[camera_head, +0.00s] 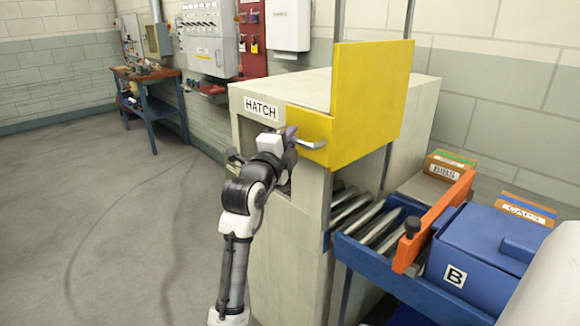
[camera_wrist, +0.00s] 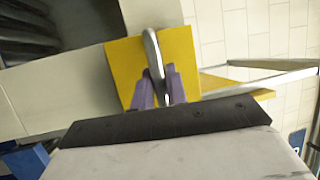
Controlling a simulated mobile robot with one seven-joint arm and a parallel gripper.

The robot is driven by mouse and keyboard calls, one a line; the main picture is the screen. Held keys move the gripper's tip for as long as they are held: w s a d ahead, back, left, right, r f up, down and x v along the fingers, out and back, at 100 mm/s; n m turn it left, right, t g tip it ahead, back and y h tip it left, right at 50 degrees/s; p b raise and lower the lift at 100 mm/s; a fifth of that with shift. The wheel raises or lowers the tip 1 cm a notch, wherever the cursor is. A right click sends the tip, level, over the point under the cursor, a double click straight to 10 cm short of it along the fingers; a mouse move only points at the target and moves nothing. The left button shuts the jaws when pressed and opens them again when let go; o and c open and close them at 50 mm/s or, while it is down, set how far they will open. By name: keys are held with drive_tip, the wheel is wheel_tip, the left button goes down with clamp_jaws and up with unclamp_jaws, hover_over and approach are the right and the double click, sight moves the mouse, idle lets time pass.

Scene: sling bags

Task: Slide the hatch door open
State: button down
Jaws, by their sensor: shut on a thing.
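The yellow hatch door (camera_head: 372,95) stands against the pale cabinet marked HATCH (camera_head: 262,106). It reaches above the cabinet top between two upright rails, and there is an opening below it. Its metal bar handle (camera_head: 311,145) is on the left, front-facing part of the yellow. My gripper (camera_head: 292,138) is at this handle, with my arm coming up from below. In the wrist view, the purple fingers of my gripper (camera_wrist: 159,86) are closed around the handle (camera_wrist: 152,48), with the yellow door (camera_wrist: 182,48) behind it.
Rollers (camera_head: 362,217) show through the opening and run onto a blue-framed conveyor. An orange bar (camera_head: 434,222) crosses it before a blue bin marked B (camera_head: 485,255). Boxes stand at the right. The floor on the left (camera_head: 110,235) is clear up to a workbench (camera_head: 150,100).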

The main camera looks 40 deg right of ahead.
wheel_tip(320, 180, up, 9)
drive_tip(key=shift+r+p, duration=0.1)
drive_tip(key=shift+p, duration=1)
drive_tip(key=c, duration=1.4)
unclamp_jaws()
drive_tip(key=shift+a, duration=0.1)
drive_tip(key=b+v, duration=0.5)
drive_tip(key=v, duration=0.8)
drive_tip(key=shift+s+a, duration=0.25)
